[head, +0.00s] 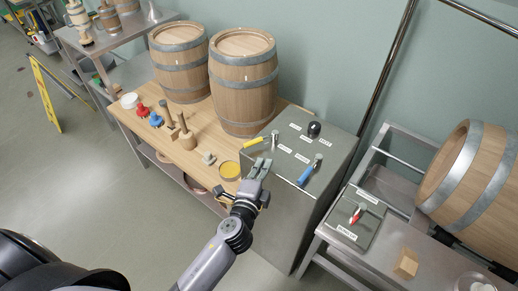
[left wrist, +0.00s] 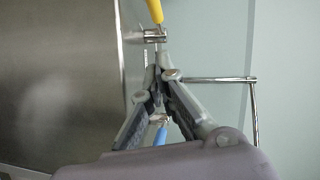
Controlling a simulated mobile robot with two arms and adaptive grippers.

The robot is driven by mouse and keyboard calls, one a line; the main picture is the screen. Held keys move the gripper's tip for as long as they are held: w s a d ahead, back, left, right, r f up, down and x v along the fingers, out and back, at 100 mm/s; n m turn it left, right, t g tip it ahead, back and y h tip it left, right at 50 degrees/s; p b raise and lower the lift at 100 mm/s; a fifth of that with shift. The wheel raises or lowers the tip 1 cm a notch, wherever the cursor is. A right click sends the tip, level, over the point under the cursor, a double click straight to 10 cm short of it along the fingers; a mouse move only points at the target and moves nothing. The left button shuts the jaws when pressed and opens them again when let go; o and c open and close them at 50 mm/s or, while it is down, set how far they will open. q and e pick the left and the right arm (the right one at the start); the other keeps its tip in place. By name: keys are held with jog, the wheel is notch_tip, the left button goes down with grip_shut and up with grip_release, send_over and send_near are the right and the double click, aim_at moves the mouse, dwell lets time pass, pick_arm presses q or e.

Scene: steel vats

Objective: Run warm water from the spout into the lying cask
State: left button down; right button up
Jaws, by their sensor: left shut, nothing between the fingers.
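The lying cask (head: 474,178), wooden with grey hoops, rests on its side on a rack at the right edge of the head view. A grey steel box (head: 335,150) bears a yellow lever (head: 255,142), a blue lever (head: 309,171) and a black knob (head: 314,129), with small labels. The levers also show in the left wrist view, yellow (left wrist: 155,11) and blue (left wrist: 161,135). My left gripper (head: 259,167) is shut and empty, close to the box's near left edge. A bent chrome pipe (left wrist: 225,79), perhaps the spout, shows beyond the fingers. Water flow cannot be made out.
Two upright casks (head: 243,85) stand on a wooden bench (head: 205,155) with mallets, a yellow round tin (head: 230,170) and red and blue items. A steel stand (head: 335,235) with a red-handled valve (head: 357,213) and a wooden block (head: 406,263) is at right.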

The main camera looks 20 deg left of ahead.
pick_arm(q)
jog(key=w, duration=0.3)
jog(key=shift+w+a+f, duration=0.1)
jog(key=shift+w+f, duration=0.05)
jog(key=shift+w, duration=0.15)
jog(key=shift+w+a+f+p, duration=0.3)
jog(key=shift+w+a+p, duration=0.15)
jog(key=shift+w+a, duration=0.4)
jog(key=shift+w+a+f, duration=0.2)
jog(key=shift+a, duration=0.3)
jog(key=shift+a, duration=0.1)
jog(key=shift+w+a+m+h, duration=0.1)
jog(key=shift+a+m+h, duration=0.15)
jog(key=shift+h, duration=0.25)
